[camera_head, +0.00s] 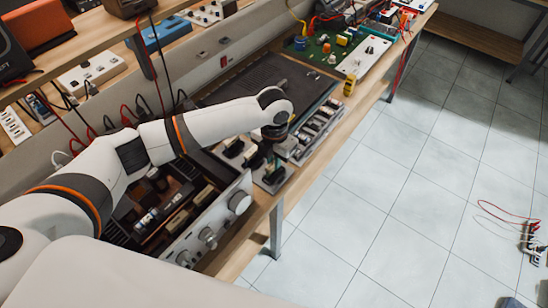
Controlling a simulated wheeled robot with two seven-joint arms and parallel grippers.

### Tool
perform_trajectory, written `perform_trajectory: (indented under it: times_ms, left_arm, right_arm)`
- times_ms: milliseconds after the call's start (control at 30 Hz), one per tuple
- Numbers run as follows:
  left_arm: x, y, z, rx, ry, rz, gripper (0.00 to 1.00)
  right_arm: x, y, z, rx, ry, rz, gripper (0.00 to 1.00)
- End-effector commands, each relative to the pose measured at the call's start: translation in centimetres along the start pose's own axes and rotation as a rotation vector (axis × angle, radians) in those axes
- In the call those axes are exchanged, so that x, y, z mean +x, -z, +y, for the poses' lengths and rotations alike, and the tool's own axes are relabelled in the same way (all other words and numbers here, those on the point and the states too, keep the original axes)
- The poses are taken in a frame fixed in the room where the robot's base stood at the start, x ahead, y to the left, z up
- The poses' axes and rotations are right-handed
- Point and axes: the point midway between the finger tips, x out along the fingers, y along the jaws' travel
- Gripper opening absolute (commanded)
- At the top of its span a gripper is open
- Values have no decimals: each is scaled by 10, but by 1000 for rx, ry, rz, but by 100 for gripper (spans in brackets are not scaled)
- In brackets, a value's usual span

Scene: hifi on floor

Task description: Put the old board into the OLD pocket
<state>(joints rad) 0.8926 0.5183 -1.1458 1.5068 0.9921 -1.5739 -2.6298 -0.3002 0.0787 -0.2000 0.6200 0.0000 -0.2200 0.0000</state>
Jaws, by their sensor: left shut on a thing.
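My left gripper (270,153) points down over the front of the bench, just right of the opened hi-fi unit (207,237). It is shut on a small dark board-like piece, mostly hidden by the wrist and fingers; I take this to be the old board. Below it is a small grey holder (272,181) with dark parts at the bench's front edge; I cannot tell whether the held piece touches it. A slotted tray (314,132) stands just to the right. No OLD label is readable, so I cannot tell which pocket is which. My right gripper is not in view.
A dark flat panel (268,82) lies behind the gripper. Leads hang from the shelf (85,45) at left. Red leads (505,212) lie at far right over open tiled floor (400,190).

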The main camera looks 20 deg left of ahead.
Motion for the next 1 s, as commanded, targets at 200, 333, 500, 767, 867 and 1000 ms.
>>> perform_trajectory:
  times_ms: [200,333,500,767,867,1000]
  left_arm:
    - [3,0,0,0,0,0,0]
    - [5,0,0,0,0,0,0]
    - [7,0,0,0,0,0,0]
    - [9,0,0,0,0,1,0]
    - [9,0,0,0,0,0,0]
    - [9,0,0,0,0,0,22]
  right_arm:
    - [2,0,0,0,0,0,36]
    - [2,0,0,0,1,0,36]
    - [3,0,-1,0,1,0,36]
    - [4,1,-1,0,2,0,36]
    - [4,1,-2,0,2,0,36]
    - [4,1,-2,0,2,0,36]
